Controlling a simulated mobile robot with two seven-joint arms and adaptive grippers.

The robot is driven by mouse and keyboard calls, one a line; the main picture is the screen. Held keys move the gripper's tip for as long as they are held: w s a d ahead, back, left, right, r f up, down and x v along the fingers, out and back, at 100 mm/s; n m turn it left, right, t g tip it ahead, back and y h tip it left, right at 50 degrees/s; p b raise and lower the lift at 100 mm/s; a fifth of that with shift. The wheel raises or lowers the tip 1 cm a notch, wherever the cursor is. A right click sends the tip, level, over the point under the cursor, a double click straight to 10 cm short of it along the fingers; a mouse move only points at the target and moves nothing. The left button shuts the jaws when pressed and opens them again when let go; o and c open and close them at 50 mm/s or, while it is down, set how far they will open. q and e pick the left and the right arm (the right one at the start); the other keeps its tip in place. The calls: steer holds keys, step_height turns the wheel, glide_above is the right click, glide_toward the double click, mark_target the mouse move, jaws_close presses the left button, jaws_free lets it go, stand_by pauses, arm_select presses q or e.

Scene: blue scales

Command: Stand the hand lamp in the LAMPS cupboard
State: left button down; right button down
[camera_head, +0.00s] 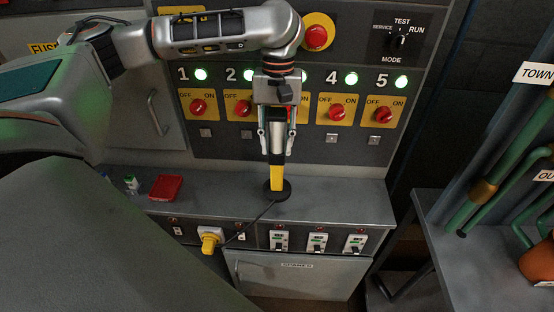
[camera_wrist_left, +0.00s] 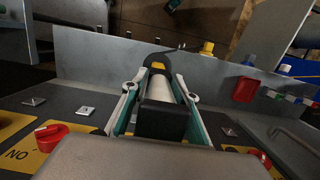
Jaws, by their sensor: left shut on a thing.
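The hand lamp (camera_head: 277,178) has a yellow lower body, a pale upper part and a round black foot. It is upright over the grey ledge at the panel's foot; I cannot tell whether the foot touches the ledge. My left gripper (camera_head: 277,140) points down and is shut on the lamp's upper part. In the left wrist view the lamp (camera_wrist_left: 167,85) lies between the fingers of my left gripper (camera_wrist_left: 160,90). No cupboard with a readable LAMPS label shows. My right gripper is out of view.
A dark cable runs from near the lamp's foot to a yellow fitting (camera_head: 210,240) on the ledge's front. A red tray (camera_head: 166,187) lies left on the ledge (camera_head: 340,195). Red knobs (camera_head: 383,114) line the panel behind. A grey cupboard door (camera_head: 300,280) is below; green pipes stand right.

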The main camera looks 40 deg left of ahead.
mark_target(277, 160)
arm_select(q)
steer(key=shift+f, duration=2.9)
steer(key=c, duration=1.6)
jaws_free()
steer(key=shift+f, duration=0.2)
